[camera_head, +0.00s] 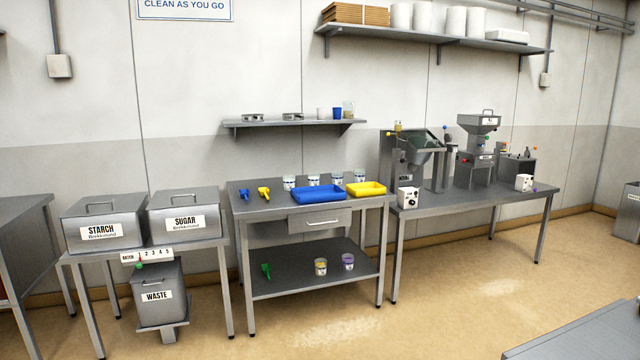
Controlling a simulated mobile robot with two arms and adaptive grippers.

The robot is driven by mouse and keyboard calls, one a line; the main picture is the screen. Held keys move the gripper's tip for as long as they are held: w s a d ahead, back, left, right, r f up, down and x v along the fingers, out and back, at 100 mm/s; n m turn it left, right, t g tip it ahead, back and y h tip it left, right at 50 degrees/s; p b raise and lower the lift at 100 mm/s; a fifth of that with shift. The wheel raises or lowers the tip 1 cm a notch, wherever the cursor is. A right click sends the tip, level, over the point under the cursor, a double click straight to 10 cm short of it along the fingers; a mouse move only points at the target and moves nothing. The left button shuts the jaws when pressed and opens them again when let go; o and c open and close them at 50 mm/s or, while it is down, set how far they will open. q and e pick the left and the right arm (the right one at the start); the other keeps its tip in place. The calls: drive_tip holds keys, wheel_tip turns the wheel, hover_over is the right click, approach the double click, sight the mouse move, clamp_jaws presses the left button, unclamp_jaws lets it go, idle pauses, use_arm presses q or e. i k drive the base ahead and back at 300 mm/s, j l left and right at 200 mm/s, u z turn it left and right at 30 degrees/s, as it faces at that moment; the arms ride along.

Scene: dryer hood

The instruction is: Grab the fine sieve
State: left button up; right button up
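Two low, round metal items sit on the small wall shelf (295,124) above the middle table. The left one (252,117) and the right one (292,116) look like they could be sieves. They are too small to tell which is fine, or whether either is a sieve for certain. Neither of my grippers is in view.
The middle table (262,209) holds a blue tray (319,194), a yellow tray (366,189), scoops and several jars. Starch (102,222) and sugar (185,214) bins stand left. Machines stand on the right table (450,203). The floor in front is clear.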

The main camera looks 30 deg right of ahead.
sight(250, 117)
drive_tip(key=i+l+z, duration=0.25)
drive_tip(key=i+l, duration=0.15)
drive_tip(key=i, duration=0.5)
drive_tip(key=i+l+z, duration=0.25)
drive_tip(key=i, duration=0.65)
drive_tip(key=i+z, duration=0.25)
drive_tip(key=i, duration=0.65)
